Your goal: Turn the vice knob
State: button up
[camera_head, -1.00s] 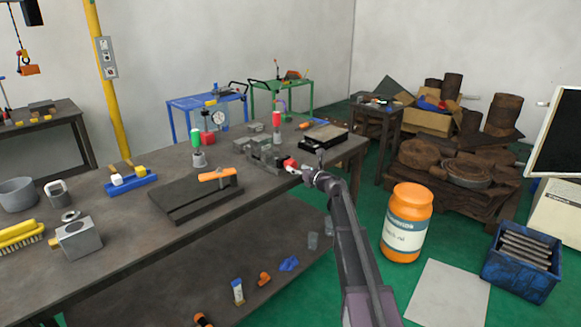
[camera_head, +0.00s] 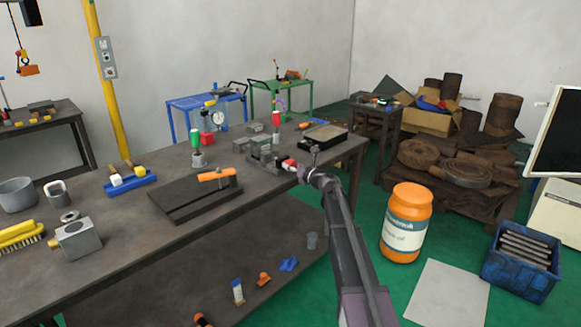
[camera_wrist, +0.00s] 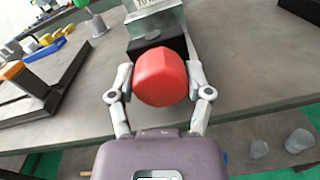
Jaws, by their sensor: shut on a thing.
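The red vice knob (camera_wrist: 161,77) fills the middle of the wrist view, between the two fingers of my gripper (camera_wrist: 160,88). The fingers are shut on its left and right sides. The grey vice (camera_wrist: 156,19) with a dark block stands just behind the knob on the bench. In the head view the knob (camera_head: 288,164) is a small red spot at the vice's (camera_head: 262,158) near right end, at the bench's front edge. My gripper (camera_head: 296,167) reaches it there from the front right. The fingertips are too small to make out in that view.
The workbench (camera_head: 120,225) holds a dark plate with an orange handle (camera_head: 216,175) left of the vice and a dark tray (camera_head: 324,136) to its right. A green-topped tool (camera_head: 196,138) stands behind. An orange jar (camera_head: 407,222) stands on the floor at right.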

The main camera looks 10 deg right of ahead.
jog(key=shift+a+n, duration=0.15)
jog(key=shift+n, duration=0.25)
